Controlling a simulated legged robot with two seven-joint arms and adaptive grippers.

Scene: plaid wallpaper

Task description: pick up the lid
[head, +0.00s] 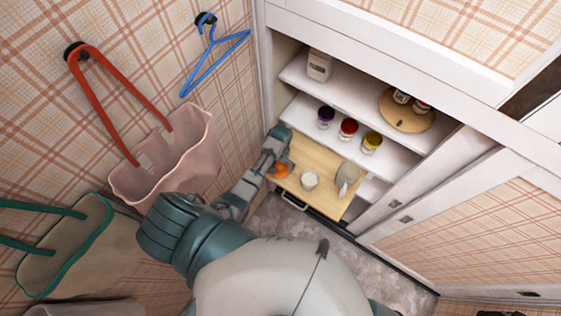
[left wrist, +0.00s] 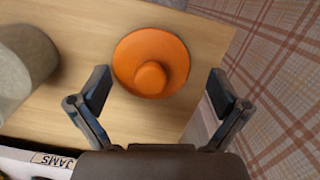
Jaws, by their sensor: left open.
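The orange lid (left wrist: 151,62), round with a raised knob, lies on a light wooden board (left wrist: 95,125). In the left wrist view it sits between and just beyond the two fingertips of my left gripper (left wrist: 158,88), which is open and appears not to touch it. In the head view the lid (head: 281,170) shows at the left end of the wooden surface (head: 318,163), partly covered by my left gripper (head: 277,160). My right gripper is not in view.
A pale cup (head: 309,180) and a pale pitcher (head: 347,177) stand on the same board. Jars with purple, red and yellow tops (head: 348,129) stand on the shelf above. A plaid wall (left wrist: 285,95) is close on the right in the wrist view.

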